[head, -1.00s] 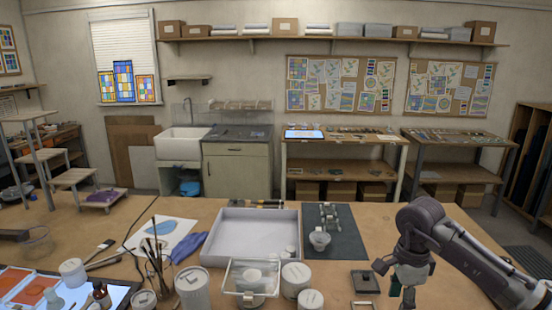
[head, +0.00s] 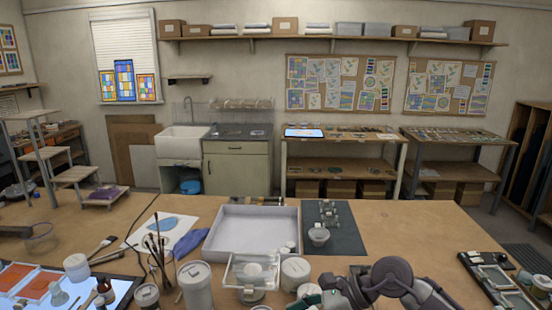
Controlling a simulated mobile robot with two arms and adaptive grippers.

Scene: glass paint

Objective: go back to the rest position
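My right arm comes in at the bottom right of the head view, low over the front of the table (head: 420,235). Its gripper (head: 322,299) is at the bottom edge, just right of the white lidded jars, partly cut off and partly hidden by its own links. Dark green parts show at its end; I cannot tell whether they are finger pads or something held, nor whether the fingers are open.
White jars (head: 295,272) and a clear-topped stand (head: 252,272) crowd the gripper's left. Behind are a pale tray (head: 226,248) and a dark mat (head: 346,238) with small metal items. A black tray (head: 480,272) lies at right. The table's back right is clear.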

